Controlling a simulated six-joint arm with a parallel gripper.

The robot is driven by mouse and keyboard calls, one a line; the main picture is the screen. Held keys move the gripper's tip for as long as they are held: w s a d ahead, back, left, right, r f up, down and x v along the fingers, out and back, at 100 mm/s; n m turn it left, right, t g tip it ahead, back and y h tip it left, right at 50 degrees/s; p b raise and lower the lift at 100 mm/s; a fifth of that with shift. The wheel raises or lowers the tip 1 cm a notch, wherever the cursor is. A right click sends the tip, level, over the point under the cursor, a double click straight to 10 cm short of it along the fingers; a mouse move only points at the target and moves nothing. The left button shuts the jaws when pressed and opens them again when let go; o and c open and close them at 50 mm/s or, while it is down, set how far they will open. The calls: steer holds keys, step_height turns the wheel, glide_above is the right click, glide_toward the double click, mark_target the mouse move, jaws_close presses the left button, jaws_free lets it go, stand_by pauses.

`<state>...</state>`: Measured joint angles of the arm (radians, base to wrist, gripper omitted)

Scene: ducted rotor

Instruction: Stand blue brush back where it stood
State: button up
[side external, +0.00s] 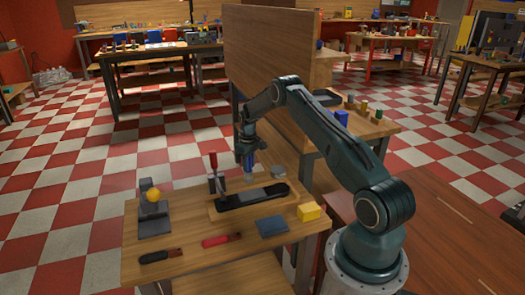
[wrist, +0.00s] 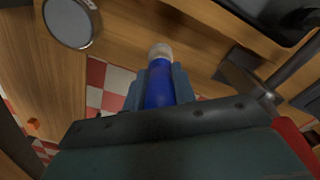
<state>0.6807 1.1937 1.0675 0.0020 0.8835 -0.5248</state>
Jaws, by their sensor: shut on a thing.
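The blue brush (side external: 249,163) is held by my gripper (side external: 247,152) above the back part of the wooden table (side external: 185,219). It points down and looks roughly upright in the side view. In the wrist view the brush's blue body (wrist: 160,88) lies between the two fingers of my gripper (wrist: 160,92), with its pale tip (wrist: 160,50) sticking out beyond them. The gripper is shut on the brush. Whether the tip touches anything below cannot be told.
A red-handled clamp (side external: 213,163) stands close left of the brush, by a long black part (side external: 252,196). A grey round thing (side external: 278,171) is close right. A yellow ball on a stand (side external: 153,195), yellow block (side external: 309,211) and red-handled tool (side external: 221,240) are farther off. A tall wooden panel rises behind.

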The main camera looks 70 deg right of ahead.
steer(key=shift+f, duration=0.15)
steer(key=o, duration=1)
step_height(320, 180, up, 12)
steer(key=shift+r, duration=0.2)
stand_by(0.7)
